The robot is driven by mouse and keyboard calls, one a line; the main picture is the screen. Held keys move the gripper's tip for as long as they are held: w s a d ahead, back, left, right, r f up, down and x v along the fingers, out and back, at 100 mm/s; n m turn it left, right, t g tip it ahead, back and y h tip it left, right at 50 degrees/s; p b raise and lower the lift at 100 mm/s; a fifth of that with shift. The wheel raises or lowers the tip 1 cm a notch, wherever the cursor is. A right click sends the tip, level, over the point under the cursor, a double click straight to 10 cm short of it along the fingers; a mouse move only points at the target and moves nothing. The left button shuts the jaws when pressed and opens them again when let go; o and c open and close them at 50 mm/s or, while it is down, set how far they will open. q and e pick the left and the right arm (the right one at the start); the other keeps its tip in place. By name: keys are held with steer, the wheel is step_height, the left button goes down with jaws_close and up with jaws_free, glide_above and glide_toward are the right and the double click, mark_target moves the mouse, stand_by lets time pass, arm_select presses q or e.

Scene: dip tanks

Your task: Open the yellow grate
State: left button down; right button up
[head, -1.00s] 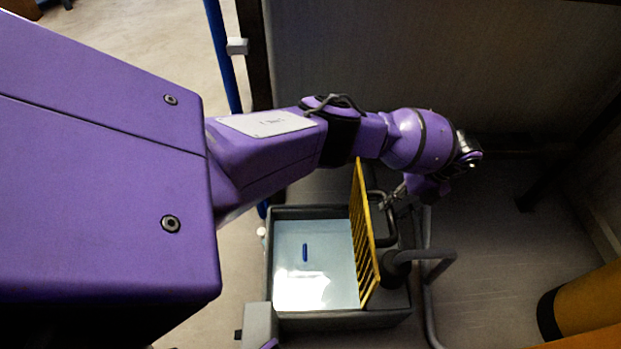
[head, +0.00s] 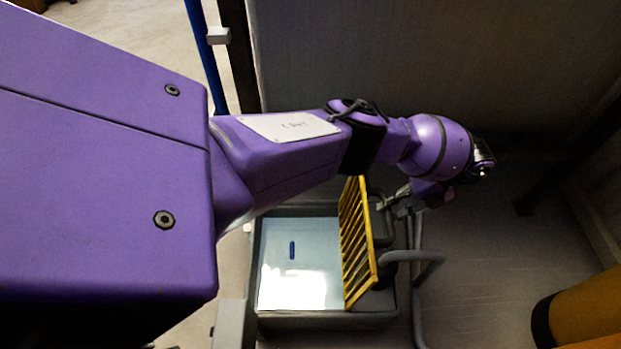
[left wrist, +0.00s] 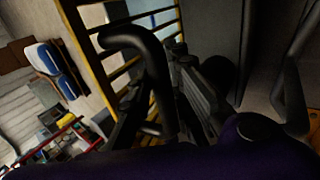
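The yellow grate (head: 357,245) stands steeply up over the grey tank (head: 325,321), leaning a little to the right. In the left wrist view its yellow bars (left wrist: 112,72) run up behind a dark bent handle (left wrist: 136,42). My left gripper (head: 391,203) is on the right side of the grate, beside its upper part. In the left wrist view the gripper's dark fingers (left wrist: 158,108) lie on both sides of the handle and appear closed on it. The exact finger contact is dark and partly hidden. My right gripper is not in view.
The tank holds pale liquid (head: 305,275) with a small blue piece (head: 292,250) in it. A grey bent pipe (head: 425,257) stands at the tank's right. A yellow cylinder (head: 585,315) is at the lower right. A wall rises behind; floor between is clear.

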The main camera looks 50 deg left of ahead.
arm_select(q)
steer(key=c, duration=1.6)
jaws_free()
steer(key=shift+s+d+f, duration=0.1)
steer(key=shift+d+f, duration=0.1)
steer(key=shift+f, duration=0.25)
steer(key=shift+r, duration=0.15)
steer(key=shift+a, duration=0.1)
steer(key=shift+w+r, duration=0.15)
steer(key=shift+w, duration=0.05)
steer(key=v, duration=1.1)
steer(key=shift+w+d+r, duration=0.15)
steer(key=shift+d+r, duration=0.05)
steer(key=shift+r, duration=0.1)
